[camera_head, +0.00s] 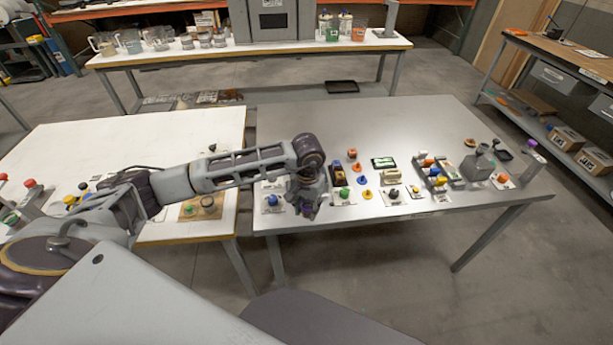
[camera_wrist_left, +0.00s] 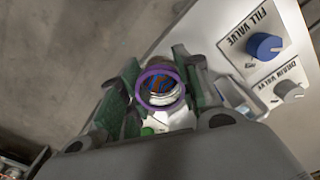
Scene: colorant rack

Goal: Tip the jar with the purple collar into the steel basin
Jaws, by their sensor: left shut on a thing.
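My left gripper (camera_head: 307,207) is shut on the jar with the purple collar, over the front left part of the grey table. In the left wrist view the purple collar (camera_wrist_left: 160,88) shows as a ring between the green finger pads (camera_wrist_left: 157,96), with blue, orange and shiny metallic patches inside it. In the head view only a small purple patch of the jar (camera_head: 307,209) shows below the hand. A grey metal rim (camera_wrist_left: 236,94) beside the right finger may belong to the steel basin; most of it is hidden. My right gripper is not in view.
A blue knob (camera_wrist_left: 264,46) marked FILL VALVE and a grey knob (camera_wrist_left: 289,91) marked DRAIN VALVE are close by. Several knobs, buttons and levers stand right of the hand on the grey table (camera_head: 400,120). Its back part is mostly clear.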

